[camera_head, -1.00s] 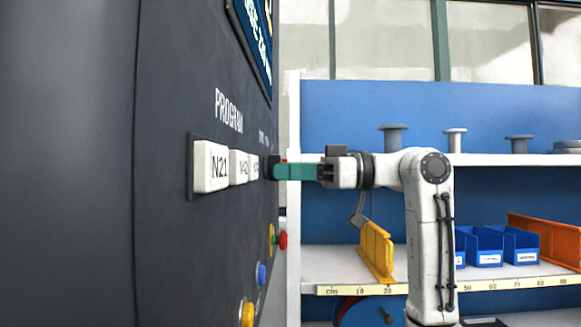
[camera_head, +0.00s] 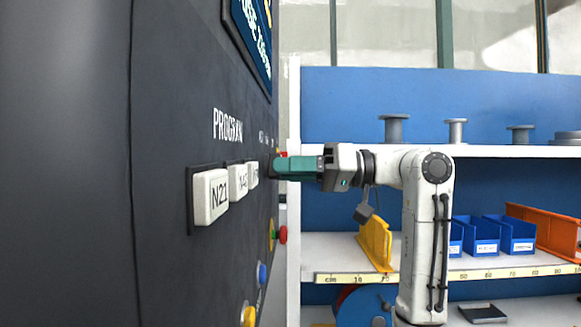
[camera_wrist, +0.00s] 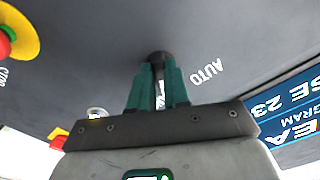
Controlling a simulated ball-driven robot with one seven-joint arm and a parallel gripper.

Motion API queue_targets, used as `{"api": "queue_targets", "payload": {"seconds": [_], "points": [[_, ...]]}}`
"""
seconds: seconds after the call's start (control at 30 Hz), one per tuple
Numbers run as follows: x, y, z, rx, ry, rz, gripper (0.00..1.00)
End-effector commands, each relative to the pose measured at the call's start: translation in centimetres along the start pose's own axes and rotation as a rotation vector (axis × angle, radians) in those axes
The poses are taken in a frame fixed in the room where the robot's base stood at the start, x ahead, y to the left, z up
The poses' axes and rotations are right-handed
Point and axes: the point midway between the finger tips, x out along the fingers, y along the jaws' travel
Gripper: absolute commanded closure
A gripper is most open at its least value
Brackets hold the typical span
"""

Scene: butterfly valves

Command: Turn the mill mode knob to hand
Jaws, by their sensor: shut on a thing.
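The mill mode knob (camera_wrist: 160,56) is a small dark knob on the dark panel, at the upper middle of the wrist view. My gripper (camera_wrist: 157,74) has its two green fingers on either side of it, shut on it. The white word AUTO (camera_wrist: 207,71) is on the panel to the right of the knob. Other position labels are hidden or cannot be read. In the head view my gripper (camera_head: 279,167) reaches the panel from the right, and the knob is mostly hidden at its tips. The knob's pointer direction cannot be told.
White program buttons (camera_head: 211,197) stick out of the panel left of my gripper. Below are a red button (camera_head: 282,235), a blue button (camera_head: 262,273) and a yellow one (camera_head: 248,316). A shelf (camera_head: 340,268) with blue bins (camera_head: 480,238) stands behind my arm.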

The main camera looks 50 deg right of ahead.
Motion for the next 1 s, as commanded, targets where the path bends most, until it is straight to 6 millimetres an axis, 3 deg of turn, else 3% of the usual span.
{"api": "queue_targets", "payload": {"seconds": [0.4,0.43,0.67,1.0], "points": [[-0.06,0.06,-0.09,0.011,0.004,0.001,1.0],[-0.06,0.06,-0.09,0.011,0.004,0.0,0.82],[-0.04,0.04,-0.05,0.01,0.002,0.0,0.6],[-0.5,0.07,0.01,0.008,0.002,0.0,0.58]]}}
